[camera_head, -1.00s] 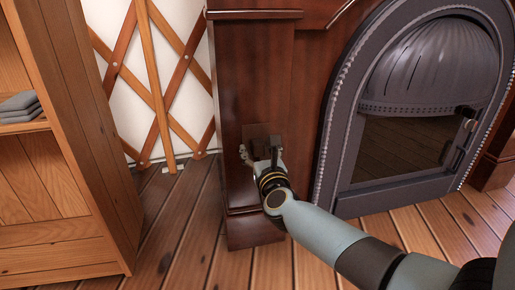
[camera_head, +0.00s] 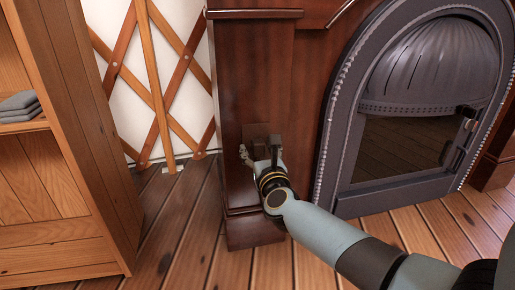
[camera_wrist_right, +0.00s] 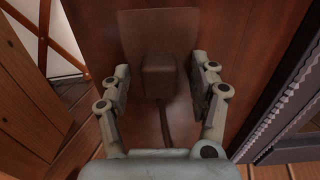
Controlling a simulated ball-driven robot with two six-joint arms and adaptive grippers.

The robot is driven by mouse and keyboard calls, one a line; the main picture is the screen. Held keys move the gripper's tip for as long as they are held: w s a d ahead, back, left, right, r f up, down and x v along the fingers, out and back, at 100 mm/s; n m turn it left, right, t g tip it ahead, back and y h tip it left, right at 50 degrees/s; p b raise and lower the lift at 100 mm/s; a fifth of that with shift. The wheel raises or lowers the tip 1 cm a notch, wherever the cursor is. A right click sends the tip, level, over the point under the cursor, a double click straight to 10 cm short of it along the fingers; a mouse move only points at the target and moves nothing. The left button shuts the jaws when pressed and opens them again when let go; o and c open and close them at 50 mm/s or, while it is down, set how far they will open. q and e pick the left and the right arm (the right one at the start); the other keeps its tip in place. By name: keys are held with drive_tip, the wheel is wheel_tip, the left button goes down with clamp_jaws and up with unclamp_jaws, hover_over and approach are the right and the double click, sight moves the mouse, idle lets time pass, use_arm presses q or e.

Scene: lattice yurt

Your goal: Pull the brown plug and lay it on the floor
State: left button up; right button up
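The brown plug (camera_wrist_right: 159,76) is a blocky piece seated against a brown wall plate (camera_wrist_right: 187,22) in the right wrist view. A dark brown cord (camera_wrist_right: 164,122) hangs down from it. My right gripper (camera_wrist_right: 161,82) is open, with one finger on each side of the plug and a visible gap on both sides. In the head view the right gripper (camera_head: 261,152) is in front of the plate (camera_head: 257,130), low on a dark wooden pillar; the plug is mostly hidden behind it there. My left gripper is not in view.
The dark wooden pillar (camera_head: 252,65) stands left of a grey arched stove (camera_head: 420,100). A wooden shelf unit (camera_head: 70,130) with folded grey cloth (camera_head: 18,104) is at the left. Bare plank floor (camera_head: 180,225) lies between shelf and pillar.

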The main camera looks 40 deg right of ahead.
sight(259, 151)
clamp_jaws()
idle(0.3)
drive_tip(key=shift+v, duration=3)
